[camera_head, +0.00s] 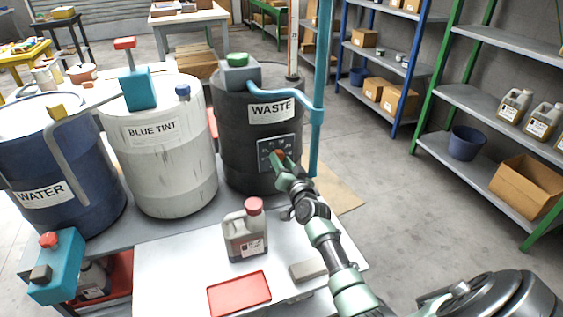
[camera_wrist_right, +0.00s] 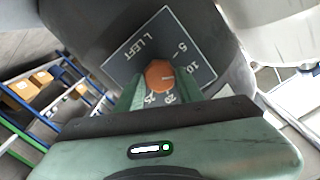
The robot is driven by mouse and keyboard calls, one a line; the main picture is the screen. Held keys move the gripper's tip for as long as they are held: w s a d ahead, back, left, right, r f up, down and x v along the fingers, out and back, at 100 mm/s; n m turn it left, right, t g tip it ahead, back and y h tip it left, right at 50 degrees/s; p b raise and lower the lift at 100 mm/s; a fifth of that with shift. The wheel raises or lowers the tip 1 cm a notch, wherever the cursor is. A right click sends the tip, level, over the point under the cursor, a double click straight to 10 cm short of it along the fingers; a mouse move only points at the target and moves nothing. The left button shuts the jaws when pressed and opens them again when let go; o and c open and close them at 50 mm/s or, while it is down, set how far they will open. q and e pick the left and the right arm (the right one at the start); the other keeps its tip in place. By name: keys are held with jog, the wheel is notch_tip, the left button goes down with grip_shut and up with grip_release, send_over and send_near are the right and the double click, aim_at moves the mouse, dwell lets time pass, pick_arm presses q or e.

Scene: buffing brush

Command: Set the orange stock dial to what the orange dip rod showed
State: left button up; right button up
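The orange dial (camera_wrist_right: 160,73) sits on a dark panel with white numbers (camera_wrist_right: 185,48) and the word LEFT. A pale mark on the dial points right toward the right finger; the number there is partly hidden. The panel also shows on the black WASTE drum (camera_head: 235,130). My right gripper (camera_head: 280,160) is at the panel. In the right wrist view its two fingers (camera_wrist_right: 160,88) stand apart, one each side of the dial; contact is unclear. A tall pale dip rod with orange marking (camera_head: 293,40) stands upright on the WASTE drum. My left gripper is not in view.
A teal pipe (camera_head: 318,100) rises just right of the WASTE drum. The BLUE TINT drum (camera_head: 165,165) and WATER drum (camera_head: 60,160) stand left. A red-capped jug (camera_head: 245,235), red tray (camera_head: 239,293) and grey block (camera_head: 308,270) are on the front table. Open floor lies right.

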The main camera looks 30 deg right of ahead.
jog(key=o, duration=0.4)
jog(key=shift+s, duration=0.1)
jog(key=shift+s, duration=0.35)
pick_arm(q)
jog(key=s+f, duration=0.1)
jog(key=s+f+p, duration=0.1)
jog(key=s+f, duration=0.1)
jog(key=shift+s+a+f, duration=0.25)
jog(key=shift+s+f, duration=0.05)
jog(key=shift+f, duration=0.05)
pick_arm(e)
jog(key=v, duration=0.7)
jog(key=shift+a, duration=0.1)
